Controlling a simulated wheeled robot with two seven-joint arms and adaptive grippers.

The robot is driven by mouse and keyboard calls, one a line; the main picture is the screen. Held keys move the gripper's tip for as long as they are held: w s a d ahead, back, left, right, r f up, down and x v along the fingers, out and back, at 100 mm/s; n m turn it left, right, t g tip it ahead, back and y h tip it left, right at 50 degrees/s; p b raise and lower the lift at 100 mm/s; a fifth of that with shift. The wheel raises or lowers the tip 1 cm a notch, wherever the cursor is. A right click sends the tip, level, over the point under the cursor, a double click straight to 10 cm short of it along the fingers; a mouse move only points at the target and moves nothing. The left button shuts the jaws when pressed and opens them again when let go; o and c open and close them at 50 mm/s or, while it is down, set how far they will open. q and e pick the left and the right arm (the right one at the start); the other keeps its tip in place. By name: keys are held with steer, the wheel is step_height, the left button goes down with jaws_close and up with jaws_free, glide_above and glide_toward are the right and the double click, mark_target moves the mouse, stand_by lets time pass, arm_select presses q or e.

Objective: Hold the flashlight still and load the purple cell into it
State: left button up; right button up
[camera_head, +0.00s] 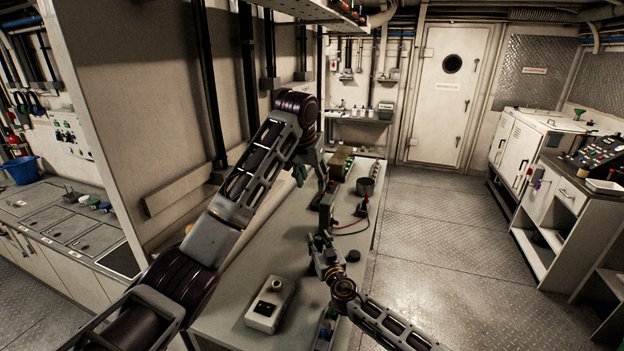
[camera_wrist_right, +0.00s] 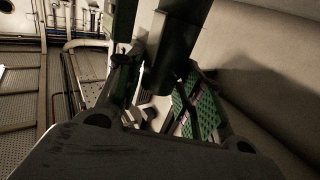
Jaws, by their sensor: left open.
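My left gripper (camera_head: 323,187) is open above the bench, its fingers pointing down. My right gripper (camera_head: 322,243) is just below and in front of it. A dark upright shape (camera_head: 326,215) stands between the two grippers; I cannot tell whether it is the flashlight or a gripper part. In the right wrist view, green-padded fingers (camera_wrist_right: 165,95) show, with a thin purple strip (camera_wrist_right: 191,97) by the right pad. It may be the purple cell, but most of it is hidden. A large dark green piece (camera_wrist_right: 180,42) hangs close above these fingers.
The grey bench (camera_head: 235,290) holds a pale box (camera_head: 268,307) at the front, a dark round piece (camera_head: 353,256), a grey pot (camera_head: 366,186) and a red clip (camera_head: 361,211) with a cable. A device with green lights (camera_head: 342,166) stands at the back. The wall is close on the left.

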steer(key=shift+o, duration=1.4)
steer(key=shift+s, duration=0.15)
steer(key=v, duration=1.1)
steer(key=shift+s+d, duration=0.2)
steer(key=shift+s, duration=0.1)
steer(key=shift+s, duration=0.1)
